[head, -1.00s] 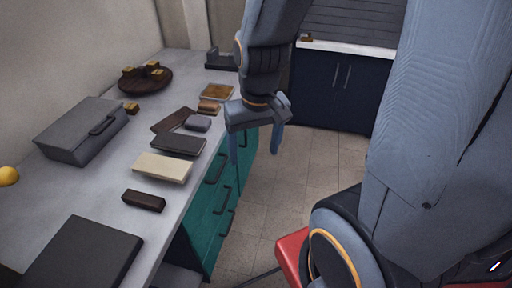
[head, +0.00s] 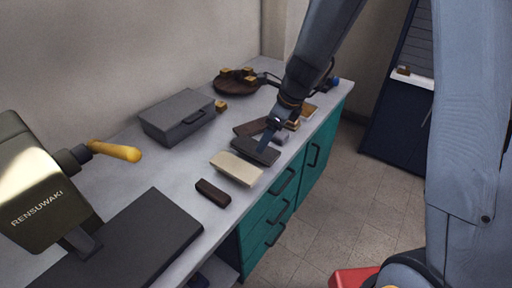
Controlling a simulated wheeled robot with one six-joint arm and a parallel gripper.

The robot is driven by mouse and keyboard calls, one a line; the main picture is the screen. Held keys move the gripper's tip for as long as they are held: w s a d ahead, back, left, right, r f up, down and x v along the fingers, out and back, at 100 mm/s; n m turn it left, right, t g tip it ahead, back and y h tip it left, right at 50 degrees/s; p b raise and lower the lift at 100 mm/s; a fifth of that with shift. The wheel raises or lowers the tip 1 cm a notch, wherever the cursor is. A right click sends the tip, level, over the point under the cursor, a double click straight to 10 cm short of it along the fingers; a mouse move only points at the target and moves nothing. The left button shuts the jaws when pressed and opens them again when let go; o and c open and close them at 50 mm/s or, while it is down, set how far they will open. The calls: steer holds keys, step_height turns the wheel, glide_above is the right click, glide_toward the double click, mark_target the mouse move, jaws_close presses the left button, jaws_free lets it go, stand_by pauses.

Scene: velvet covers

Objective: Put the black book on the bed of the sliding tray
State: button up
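The black book (head: 256,151) lies flat on the grey counter, between a cream book and a dark brown book. My gripper (head: 266,139) is low over the black book's far side, pointing down. One finger shows clearly, at or just above the cover; the other is hard to make out. I cannot tell whether the fingers touch the book or how far apart they are. A flat dark slab (head: 140,240) at the lower left, beside a machine marked RENSUWAKI (head: 35,190), may be the sliding tray's bed.
The cream book (head: 236,168) and a dark brown block (head: 212,193) lie between the black book and the slab. A grey case (head: 178,117) stands near the wall. The machine's yellow handle (head: 115,151) sticks out over the counter. Teal drawers (head: 265,230) are below.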

mark_target(245, 145)
steer(key=shift+w+a+f+m, duration=0.25)
steer(key=shift+w+a+m, duration=0.5)
steer(key=shift+m, duration=0.35)
steer(key=shift+w+f, duration=0.2)
steer(key=shift+f, duration=0.1)
steer(key=shift+x, duration=3.55)
steer(key=shift+d, duration=0.1)
steer(key=shift+c, duration=0.3)
steer(key=shift+r, duration=0.1)
steer(key=c, duration=1.3)
